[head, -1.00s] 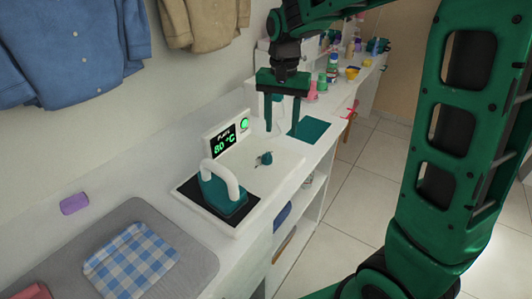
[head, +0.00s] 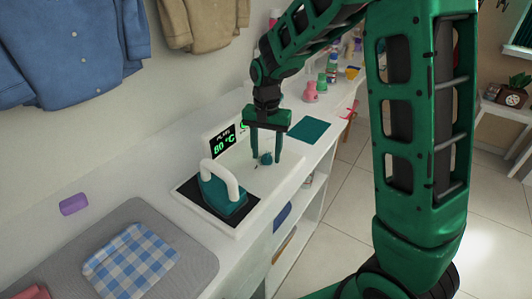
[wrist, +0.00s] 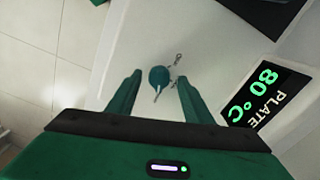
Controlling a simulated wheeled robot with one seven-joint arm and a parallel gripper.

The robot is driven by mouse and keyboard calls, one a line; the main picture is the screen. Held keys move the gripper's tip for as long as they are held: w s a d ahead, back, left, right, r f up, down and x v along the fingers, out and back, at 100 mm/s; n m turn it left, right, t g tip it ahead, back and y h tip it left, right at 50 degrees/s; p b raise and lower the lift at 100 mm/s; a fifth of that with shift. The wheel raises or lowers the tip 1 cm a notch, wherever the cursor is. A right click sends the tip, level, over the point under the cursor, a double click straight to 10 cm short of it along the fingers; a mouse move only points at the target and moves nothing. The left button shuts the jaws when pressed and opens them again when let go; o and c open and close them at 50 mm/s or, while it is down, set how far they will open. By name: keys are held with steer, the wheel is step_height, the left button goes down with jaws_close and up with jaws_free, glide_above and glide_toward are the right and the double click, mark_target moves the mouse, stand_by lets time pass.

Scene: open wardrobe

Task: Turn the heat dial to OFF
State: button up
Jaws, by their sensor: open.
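The heat dial (head: 265,158) is a small dark teal knob on the white ironing station (head: 237,222). It also shows in the wrist view (wrist: 159,76), with a light pointer toward the bottom of that picture and small marks beside it. My gripper (head: 265,161) is open, pointing down, with its fingers on either side of the dial. In the wrist view my gripper (wrist: 155,88) has a gap between each finger and the dial.
A teal iron with a white handle (head: 222,190) stands on the station, left of the dial. A teal mat (head: 309,131) lies beyond. A grey pad with a checked cloth (head: 130,262) is at the front left. Bottles and cups stand farther back.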

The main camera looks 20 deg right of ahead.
steer(key=shift+f, duration=0.25)
steer(key=c, duration=1.1)
steer(key=shift+o, duration=0.2)
